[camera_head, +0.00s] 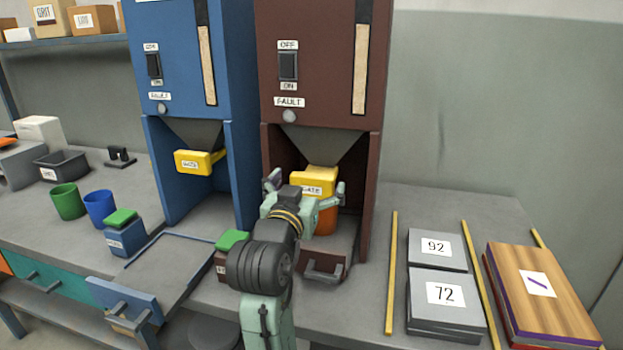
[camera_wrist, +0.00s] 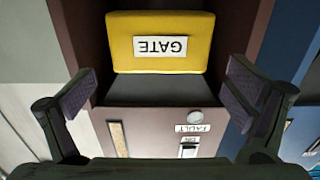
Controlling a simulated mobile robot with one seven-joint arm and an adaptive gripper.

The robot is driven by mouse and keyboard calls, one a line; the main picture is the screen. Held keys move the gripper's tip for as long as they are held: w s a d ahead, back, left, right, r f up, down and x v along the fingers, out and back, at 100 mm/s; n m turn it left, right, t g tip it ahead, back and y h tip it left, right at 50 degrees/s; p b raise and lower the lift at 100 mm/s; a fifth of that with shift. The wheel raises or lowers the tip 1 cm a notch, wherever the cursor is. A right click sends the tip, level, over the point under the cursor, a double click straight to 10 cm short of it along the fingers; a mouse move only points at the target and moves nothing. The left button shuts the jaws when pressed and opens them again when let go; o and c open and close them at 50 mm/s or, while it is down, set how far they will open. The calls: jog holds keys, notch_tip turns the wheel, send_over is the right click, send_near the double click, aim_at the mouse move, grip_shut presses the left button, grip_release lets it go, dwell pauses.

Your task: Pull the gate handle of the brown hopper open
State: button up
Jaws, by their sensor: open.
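The brown hopper (camera_head: 323,85) stands at the back of the bench, right of the blue hopper. Its yellow gate handle (camera_head: 322,174), labelled GATE, sits under the funnel. My gripper (camera_head: 305,188) is open in front of this handle, with one finger to each side. In the wrist view the handle (camera_wrist: 160,20) appears upside down, ahead of the open, empty gripper (camera_wrist: 160,90). Both fingers are apart from it there. My wrist hides the lower part of the bay in the head view.
An orange cup (camera_head: 326,221) stands below the handle. The blue hopper (camera_head: 187,60) has its own yellow handle (camera_head: 198,161). Grey plates (camera_head: 445,300) and a wooden board (camera_head: 550,295) lie at right. Green and blue cups (camera_head: 99,208) stand at left.

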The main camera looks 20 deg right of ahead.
jog(key=shift+v, duration=2.25)
